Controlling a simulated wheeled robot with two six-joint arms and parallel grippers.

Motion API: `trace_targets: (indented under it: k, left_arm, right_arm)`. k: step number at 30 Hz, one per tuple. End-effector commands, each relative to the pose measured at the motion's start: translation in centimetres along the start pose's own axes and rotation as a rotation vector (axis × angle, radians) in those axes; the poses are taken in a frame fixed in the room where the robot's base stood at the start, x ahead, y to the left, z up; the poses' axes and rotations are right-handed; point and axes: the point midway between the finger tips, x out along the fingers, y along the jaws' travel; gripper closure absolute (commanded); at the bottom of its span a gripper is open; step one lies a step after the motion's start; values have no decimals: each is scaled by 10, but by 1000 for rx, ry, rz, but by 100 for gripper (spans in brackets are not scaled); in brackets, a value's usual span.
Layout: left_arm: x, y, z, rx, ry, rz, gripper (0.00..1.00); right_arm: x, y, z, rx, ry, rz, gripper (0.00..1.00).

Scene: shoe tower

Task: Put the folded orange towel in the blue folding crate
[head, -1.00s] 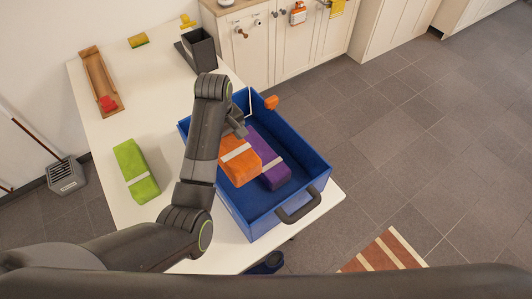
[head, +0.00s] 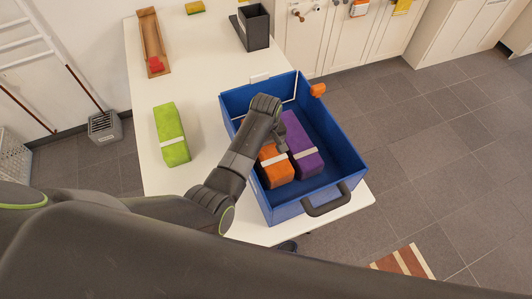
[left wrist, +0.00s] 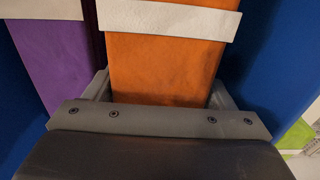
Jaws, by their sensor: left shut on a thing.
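The folded orange towel (head: 278,174) with a pale band is inside the blue folding crate (head: 345,135), left of a folded purple towel (head: 303,145). My left gripper (head: 277,147) reaches down into the crate over the orange towel's far end. In the left wrist view, the gripper (left wrist: 160,88) is shut on the orange towel (left wrist: 165,65), one finger on each side. The purple towel (left wrist: 58,55) lies close beside it there. My arm hides part of the orange towel in the head view; whether it touches the crate floor I cannot tell. My right gripper is not in view.
A green folded towel (head: 171,135) lies on the white table (head: 205,90) left of the crate. A dark box (head: 253,27) and a wooden tray (head: 150,40) stand farther back. The crate has a dark front handle (head: 326,203) and free floor right of the purple towel.

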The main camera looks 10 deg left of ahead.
Motion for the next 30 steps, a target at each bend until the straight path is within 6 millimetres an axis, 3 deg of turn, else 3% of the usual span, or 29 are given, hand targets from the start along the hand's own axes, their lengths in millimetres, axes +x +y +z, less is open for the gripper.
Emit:
trace_targets:
  k: [9,21,22,24,30]
  left_arm:
    - [36,0,0,0,-1,-2,52]
    - [40,0,0,0,0,-1,52]
    - [41,-1,0,-1,-1,-1,22]
    - [40,-1,0,-1,-1,-1,14]
    - [40,-1,0,-1,-1,-1,14]
  right_arm:
    - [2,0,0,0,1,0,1]
    - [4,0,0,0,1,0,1]
    - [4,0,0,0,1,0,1]
    - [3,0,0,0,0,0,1]
    - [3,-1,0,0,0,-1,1]
